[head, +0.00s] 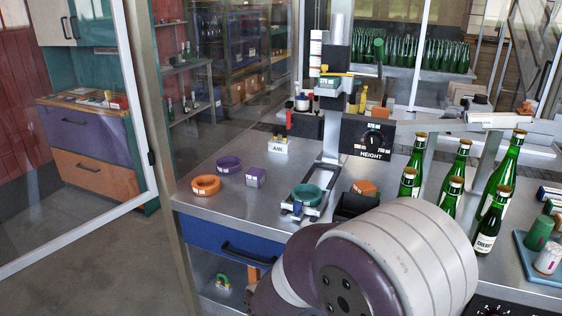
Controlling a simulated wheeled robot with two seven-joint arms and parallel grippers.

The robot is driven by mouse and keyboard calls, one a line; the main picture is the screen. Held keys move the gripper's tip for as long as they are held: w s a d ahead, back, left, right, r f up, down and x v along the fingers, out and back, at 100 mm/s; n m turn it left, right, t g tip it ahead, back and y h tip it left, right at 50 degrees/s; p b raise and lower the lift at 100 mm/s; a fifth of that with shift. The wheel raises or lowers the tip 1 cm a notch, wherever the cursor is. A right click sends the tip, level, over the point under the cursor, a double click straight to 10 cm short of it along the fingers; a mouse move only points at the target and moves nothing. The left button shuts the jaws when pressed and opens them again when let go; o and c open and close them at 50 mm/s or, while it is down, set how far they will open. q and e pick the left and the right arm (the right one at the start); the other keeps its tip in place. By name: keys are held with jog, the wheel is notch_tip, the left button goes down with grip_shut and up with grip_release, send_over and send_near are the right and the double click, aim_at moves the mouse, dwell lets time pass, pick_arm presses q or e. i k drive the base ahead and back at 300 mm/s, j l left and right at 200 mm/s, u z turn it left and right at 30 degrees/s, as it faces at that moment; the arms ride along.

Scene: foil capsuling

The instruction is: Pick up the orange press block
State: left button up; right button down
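An orange ring (206,185) with a white label lies separately at the bench's left side. A purple block (255,177) and a purple ring (229,163) lie near it. A large white and purple link of one of my arms fills the bottom centre and right and hides part of the bench. Neither of my grippers shows in the head view.
A press stand with a teal ring (307,194) at its base and a black HEIGHT box (367,136) rises mid-bench. Several green bottles (488,227) stand to the right, beside a blue tray (523,262) with cups. The bench's front left is clear.

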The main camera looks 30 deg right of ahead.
aim_at(364, 187)
jog(key=z, duration=1.65)
